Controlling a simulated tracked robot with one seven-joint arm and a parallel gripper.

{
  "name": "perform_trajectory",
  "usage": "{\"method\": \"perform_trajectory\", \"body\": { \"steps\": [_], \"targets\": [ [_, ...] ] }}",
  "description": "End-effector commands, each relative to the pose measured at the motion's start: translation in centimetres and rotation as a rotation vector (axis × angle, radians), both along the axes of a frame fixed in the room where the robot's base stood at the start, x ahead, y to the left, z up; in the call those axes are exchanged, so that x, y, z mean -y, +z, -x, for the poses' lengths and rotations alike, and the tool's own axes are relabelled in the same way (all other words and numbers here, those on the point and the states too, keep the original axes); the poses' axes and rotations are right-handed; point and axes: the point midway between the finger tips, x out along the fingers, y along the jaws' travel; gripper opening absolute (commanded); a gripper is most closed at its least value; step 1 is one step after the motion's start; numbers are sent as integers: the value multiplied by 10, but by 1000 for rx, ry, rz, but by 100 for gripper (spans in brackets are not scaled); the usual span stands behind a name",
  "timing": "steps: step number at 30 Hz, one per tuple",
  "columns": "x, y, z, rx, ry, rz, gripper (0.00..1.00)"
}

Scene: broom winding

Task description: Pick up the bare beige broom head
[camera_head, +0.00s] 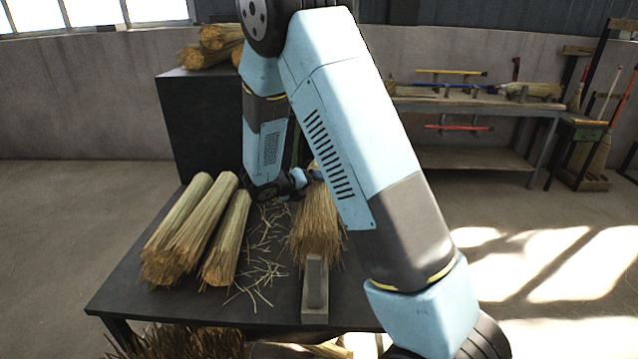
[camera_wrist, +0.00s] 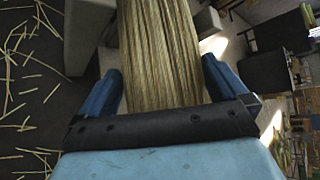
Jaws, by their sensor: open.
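The bare beige broom head (camera_head: 316,232) is on the dark table, its bristles fanning toward the front edge. My arm hides its upper part and right side in the head view. In the wrist view its straw (camera_wrist: 160,45) runs between the two blue fingers of my gripper (camera_wrist: 163,68). The fingers stand apart, one on each side, with a visible gap at least on the left. In the head view my gripper (camera_head: 298,183) is low over the table at the head's upper end. I cannot tell whether either finger touches the straw.
A grey upright block (camera_head: 314,288) stands just in front of the broom head. Several straw bundles (camera_head: 195,230) lie on the table's left side, with loose straws (camera_head: 258,262) between. A dark cabinet (camera_head: 195,120) stands behind. A workbench (camera_head: 480,103) is at the back right.

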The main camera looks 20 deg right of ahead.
Motion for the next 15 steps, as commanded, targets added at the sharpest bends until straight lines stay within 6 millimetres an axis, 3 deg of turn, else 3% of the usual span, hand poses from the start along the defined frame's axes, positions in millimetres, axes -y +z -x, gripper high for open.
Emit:
{"method": "perform_trajectory", "body": {
  "steps": [9,15],
  "targets": [
    [6,-4,-4,0,0,-1,99],
    [7,-4,-4,0,0,0,80]
  ]
}}
